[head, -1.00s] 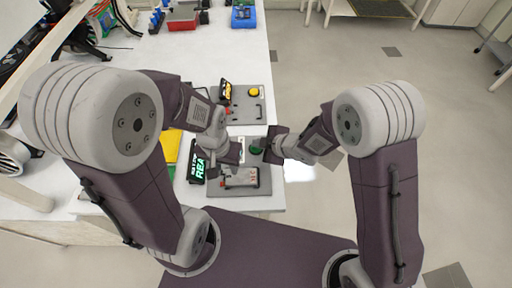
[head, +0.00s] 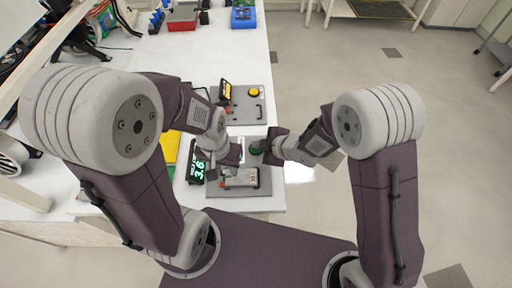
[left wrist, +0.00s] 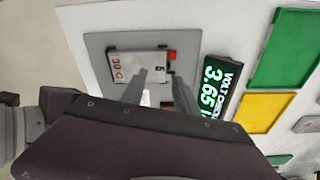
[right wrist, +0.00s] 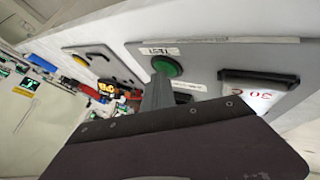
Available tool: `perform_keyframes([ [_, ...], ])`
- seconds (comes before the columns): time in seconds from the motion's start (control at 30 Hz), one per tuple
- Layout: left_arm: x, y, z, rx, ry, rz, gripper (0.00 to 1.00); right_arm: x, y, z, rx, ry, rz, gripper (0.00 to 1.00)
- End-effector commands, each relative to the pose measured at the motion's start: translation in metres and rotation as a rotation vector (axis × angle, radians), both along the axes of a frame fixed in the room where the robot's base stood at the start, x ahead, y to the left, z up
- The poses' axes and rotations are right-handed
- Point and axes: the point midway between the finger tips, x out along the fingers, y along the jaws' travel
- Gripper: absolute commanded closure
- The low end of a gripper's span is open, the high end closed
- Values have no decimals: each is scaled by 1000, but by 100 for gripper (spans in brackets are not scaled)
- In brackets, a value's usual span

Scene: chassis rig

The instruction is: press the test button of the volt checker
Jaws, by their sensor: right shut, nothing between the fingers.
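The volt checker's display (head: 196,170) stands left of the near grey plate (head: 222,189) and reads 3.6; in the left wrist view the display (left wrist: 217,90) shows 3.65. The green test button (head: 256,147) is on that plate, and the right wrist view shows it (right wrist: 167,66) beside a TEST label. My right gripper (head: 264,147) is shut and empty, its tip (right wrist: 160,82) at the button and overlapping its edge. My left gripper (left wrist: 158,80) is open and empty above the plate, near a white battery pack (left wrist: 138,67) marked 30 C.
Green (left wrist: 288,48) and yellow (left wrist: 265,112) trays lie beside the checker display. A red box (head: 183,20) and a blue bin (head: 243,17) stand at the far end.

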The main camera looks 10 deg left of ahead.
Motion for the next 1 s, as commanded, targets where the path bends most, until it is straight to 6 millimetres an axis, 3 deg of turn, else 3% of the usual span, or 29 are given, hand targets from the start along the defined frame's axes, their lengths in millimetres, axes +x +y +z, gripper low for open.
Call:
perform_keyframes([
  [0.23,0,0,2,0,0,0,64,0,0,1,-2,2,0,100],
  [0.53,0,0,16,0,0,0,64,0,0,17,-1,1,0,100],
  [0.87,0,0,16,0,0,0,64,0,0,17,-1,1,0,100],
  [1.0,0,0,26,0,0,0,64,0,0,28,0,0,0,100],
])
